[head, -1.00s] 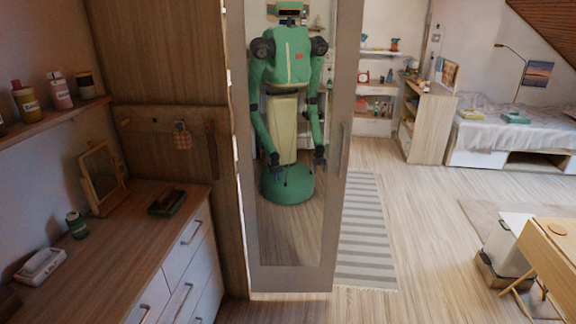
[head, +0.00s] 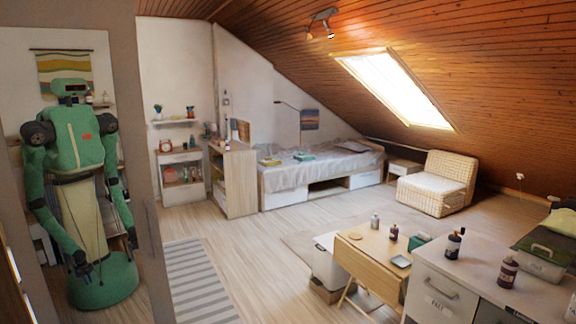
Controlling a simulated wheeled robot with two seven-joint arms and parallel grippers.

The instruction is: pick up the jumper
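I cannot make out a jumper for certain. A drawer bed (head: 330,165) with a rumpled pale cover stands against the far wall. A grey cloth-like patch (head: 353,146) lies on its right end, too small to tell what it is. A green item (head: 304,156) and a yellow-green one (head: 270,161) also lie on the bed. Neither of my grippers is directly in view. My green body shows only as a reflection in the tall mirror (head: 143,190) on the left, with both arms hanging; the reflected hands are too small to read.
A striped rug (head: 198,282) lies beside the mirror. A wooden folding table (head: 365,258) with bottles and a white cabinet (head: 440,290) stand at the front right. A wicker chair (head: 438,185) is by the sloped ceiling. Open floor (head: 235,235) leads towards the bed.

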